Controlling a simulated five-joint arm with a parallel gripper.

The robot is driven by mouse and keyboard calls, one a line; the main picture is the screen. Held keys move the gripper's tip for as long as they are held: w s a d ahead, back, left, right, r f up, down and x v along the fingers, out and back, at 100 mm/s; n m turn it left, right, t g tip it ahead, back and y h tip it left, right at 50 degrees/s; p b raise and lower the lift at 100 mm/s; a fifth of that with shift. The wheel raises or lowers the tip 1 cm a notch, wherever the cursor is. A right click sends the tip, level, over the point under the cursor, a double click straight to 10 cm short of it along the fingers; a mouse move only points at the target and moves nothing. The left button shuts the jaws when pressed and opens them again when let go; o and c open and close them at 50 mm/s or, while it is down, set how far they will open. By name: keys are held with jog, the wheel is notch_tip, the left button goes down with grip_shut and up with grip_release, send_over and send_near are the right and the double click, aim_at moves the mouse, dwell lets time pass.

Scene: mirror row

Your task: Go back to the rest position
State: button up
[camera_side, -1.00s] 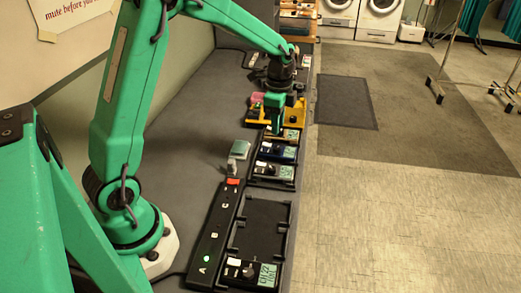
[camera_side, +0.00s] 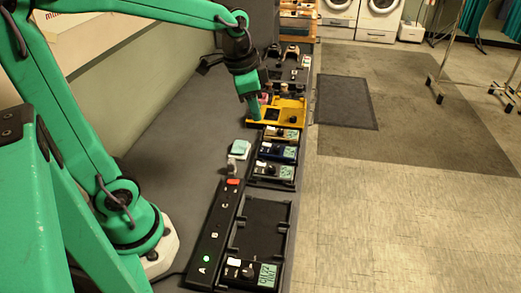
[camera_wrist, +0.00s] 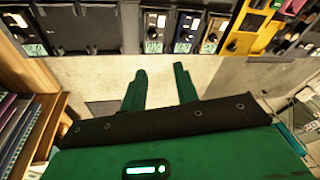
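My gripper (camera_side: 254,108) is raised above the grey bench, close to the yellow tray (camera_side: 290,111) in the side view. In the wrist view my gripper (camera_wrist: 161,77) shows two green fingers spread apart with nothing between them. The fingers point toward the row of devices, and bare pale floor lies behind them.
Black trays hold several small devices with displays, such as the near one (camera_side: 250,272) and a blue one (camera_side: 278,152). A black power strip (camera_side: 213,240) with a red switch lies beside them. A pale green block (camera_side: 240,147) sits nearby. The bench's left part is clear.

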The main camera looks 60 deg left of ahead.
jog(key=s+d+r+n+t, duration=0.1)
jog(key=s+n, duration=0.4)
jog(key=s, duration=0.6)
jog(key=shift+s+d+r+t, duration=0.15)
jog(key=shift+d+r+t, duration=0.1)
jog(key=shift+d+t, duration=0.6)
dwell(0.5)
